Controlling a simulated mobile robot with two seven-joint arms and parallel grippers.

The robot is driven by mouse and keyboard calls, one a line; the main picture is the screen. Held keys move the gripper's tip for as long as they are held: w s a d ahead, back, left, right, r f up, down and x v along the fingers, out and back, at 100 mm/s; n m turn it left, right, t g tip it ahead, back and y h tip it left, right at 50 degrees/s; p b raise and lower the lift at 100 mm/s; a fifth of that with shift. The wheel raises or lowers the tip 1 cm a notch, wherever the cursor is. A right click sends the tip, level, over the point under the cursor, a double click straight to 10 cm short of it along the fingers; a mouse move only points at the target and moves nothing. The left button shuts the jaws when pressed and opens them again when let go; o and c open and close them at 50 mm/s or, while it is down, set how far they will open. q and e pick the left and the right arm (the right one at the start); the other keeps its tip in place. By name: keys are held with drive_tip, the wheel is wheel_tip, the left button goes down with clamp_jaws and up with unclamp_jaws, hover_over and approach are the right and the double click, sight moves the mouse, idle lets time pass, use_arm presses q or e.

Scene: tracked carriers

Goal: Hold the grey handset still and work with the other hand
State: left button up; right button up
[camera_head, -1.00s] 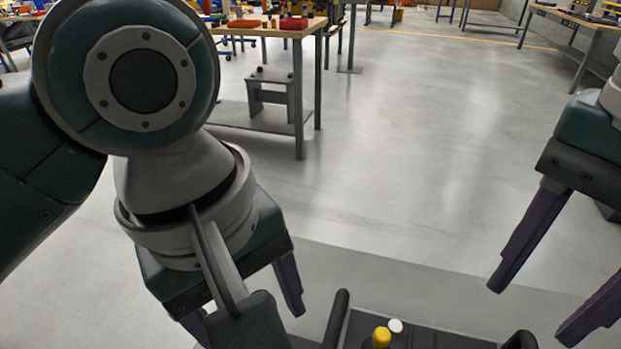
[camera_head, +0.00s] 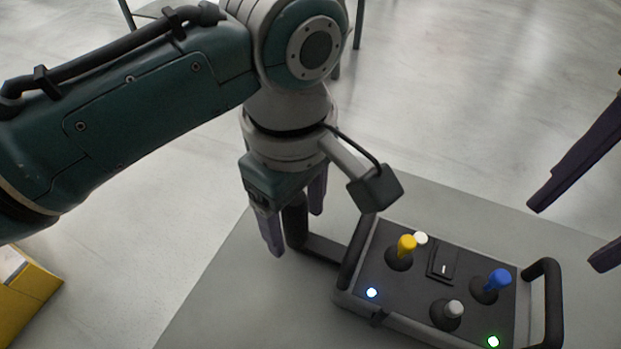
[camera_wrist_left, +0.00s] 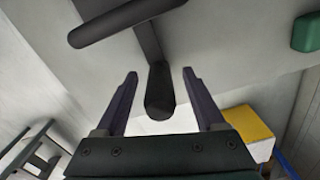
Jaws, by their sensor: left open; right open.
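The grey handset (camera_head: 405,317) lies on a grey surface at lower right in the head view. Its dark top carries yellow (camera_head: 406,245), white (camera_head: 421,238), blue (camera_head: 498,279) and grey (camera_head: 454,309) knobs, and lit white and green lamps. An upright black grip (camera_head: 297,222) stands at its left on a dark bar. My left gripper (camera_head: 296,234) points down, open, with a finger on either side of this grip. In the left wrist view the grip (camera_wrist_left: 159,95) shows between the spread fingers, with gaps both sides. My right gripper (camera_head: 563,237) is open and empty, above the handset's right end.
Black side handles rise at the handset's left (camera_head: 357,250) and right (camera_head: 553,300) ends. A yellow box (camera_head: 30,300) is at lower left. The grey surface (camera_head: 225,290) left of the handset is bare. Pale floor fills the background.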

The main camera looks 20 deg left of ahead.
use_arm(q)
drive_tip(key=shift+f, duration=0.55)
clamp_jaws()
idle(1.0)
